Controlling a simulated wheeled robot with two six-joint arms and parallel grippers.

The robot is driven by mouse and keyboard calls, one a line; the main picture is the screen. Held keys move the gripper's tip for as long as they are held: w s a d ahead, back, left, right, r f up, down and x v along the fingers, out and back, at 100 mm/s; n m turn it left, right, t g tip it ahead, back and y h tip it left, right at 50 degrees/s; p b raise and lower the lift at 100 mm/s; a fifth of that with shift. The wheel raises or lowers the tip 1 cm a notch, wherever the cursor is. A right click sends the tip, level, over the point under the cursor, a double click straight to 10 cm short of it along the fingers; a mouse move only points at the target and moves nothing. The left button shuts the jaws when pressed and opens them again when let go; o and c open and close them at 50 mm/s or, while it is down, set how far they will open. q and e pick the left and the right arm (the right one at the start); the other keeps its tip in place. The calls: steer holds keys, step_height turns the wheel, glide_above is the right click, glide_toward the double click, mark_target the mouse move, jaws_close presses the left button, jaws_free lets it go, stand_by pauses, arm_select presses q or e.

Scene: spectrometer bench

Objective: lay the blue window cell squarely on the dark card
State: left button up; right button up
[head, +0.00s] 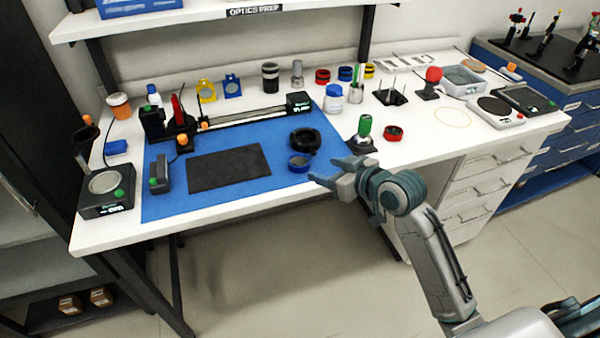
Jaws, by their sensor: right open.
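The dark card (229,169) lies flat on the blue mat, left of centre, with nothing on it. A short round blue ring with a dark middle, which looks like the blue window cell (299,163), sits on the mat to the right of the card, apart from it. My right gripper (327,169) is open and empty, just right of the blue cell, with its fingers pointing left towards it. No contact with the cell can be made out. My left gripper is out of view.
A black ring mount (305,140) stands just behind the blue cell. A green-knobbed tool (363,130) stands behind my right gripper. A small dark device (160,173) is left of the card. The blue mat (215,208) is bare in front of the card.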

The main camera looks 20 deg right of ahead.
mark_target(298, 160)
steer(key=shift+w+a+f+p, duration=0.1)
steer(key=shift+w+f+p, duration=0.1)
steer(key=shift+w, duration=0.3)
steer(key=shift+w+f+p, duration=0.1)
steer(key=shift+w+f, duration=0.05)
steer(key=shift+w, duration=0.35)
steer(key=shift+x, duration=1.15)
steer(key=shift+w+a+f, duration=0.15)
steer(key=shift+w+f, duration=0.05)
steer(key=shift+w, duration=0.05)
steer(key=shift+w+a+p, duration=0.15)
steer(key=shift+w+p, duration=0.1)
steer(key=shift+p, duration=0.05)
steer(key=p+x, duration=0.1)
steer(key=x, duration=0.3)
steer(key=shift+w+f, duration=0.1)
steer(key=shift+f, duration=0.1)
steer(key=shift+w+a+f, duration=0.1)
steer(key=shift+w+f, duration=0.05)
steer(key=shift+w, duration=0.05)
steer(key=shift+s, duration=0.1)
steer(key=c, duration=0.6)
steer(key=shift+c, duration=0.6)
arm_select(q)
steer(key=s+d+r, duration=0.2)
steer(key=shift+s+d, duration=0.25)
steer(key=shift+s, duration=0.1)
arm_select(e)
steer(key=shift+c, duration=0.2)
